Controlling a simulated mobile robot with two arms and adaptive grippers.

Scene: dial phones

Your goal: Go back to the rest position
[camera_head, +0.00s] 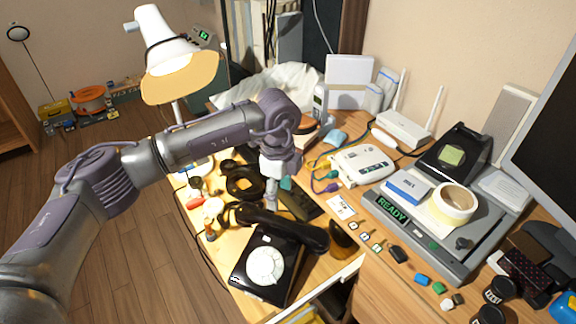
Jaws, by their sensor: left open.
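My left arm reaches in from the left across the desk. My left gripper (272,197) points down over the desk clutter, open, and I see nothing held in it. Its fingers are small in this view. Below it is a black dial phone (264,266) with a white dial. A black handset (291,232) lies along the far side of the phone, just below the gripper. I cannot tell whether the fingers touch anything. My right gripper does not show.
A white lamp (168,52) stands behind my arm. A grey device with a READY display (392,209) carries a tape roll (453,204). A white router (403,129) and a monitor (549,150) stand at the right. Small parts and cables crowd the desk. The wooden floor at left is open.

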